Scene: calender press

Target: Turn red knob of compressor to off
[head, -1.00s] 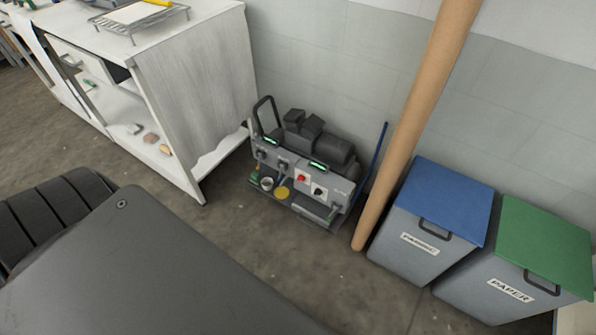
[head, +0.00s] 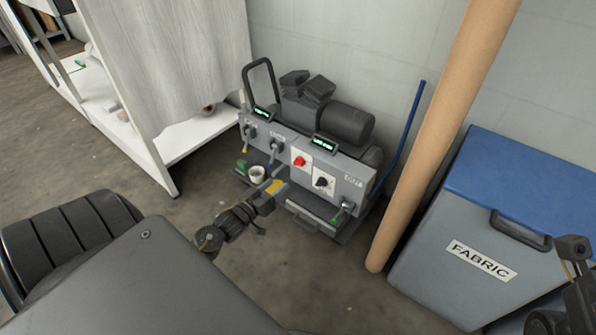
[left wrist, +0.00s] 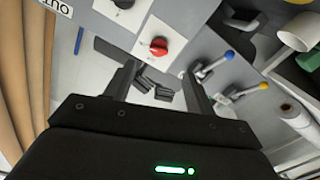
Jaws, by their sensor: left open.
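The compressor (head: 318,146) stands on the floor against the wall, with a grey front panel. Its red knob (head: 299,161) sits on a white plate in the middle of the panel. In the left wrist view the red knob (left wrist: 158,46) shows just beyond the space between the fingertips. My left gripper (head: 277,188) is below and left of the knob in the head view. In the left wrist view the left gripper (left wrist: 160,80) is open and empty, apart from the knob. Part of my right arm (head: 575,270) shows at the right edge; its jaws are unclear.
A black knob (head: 323,182) is right of the red one. Blue-handled (left wrist: 229,55) and yellow-handled (left wrist: 263,86) levers show in the wrist view. A cardboard tube (head: 440,130) and fabric bin (head: 480,262) stand right; a white cabinet (head: 185,70) stands left.

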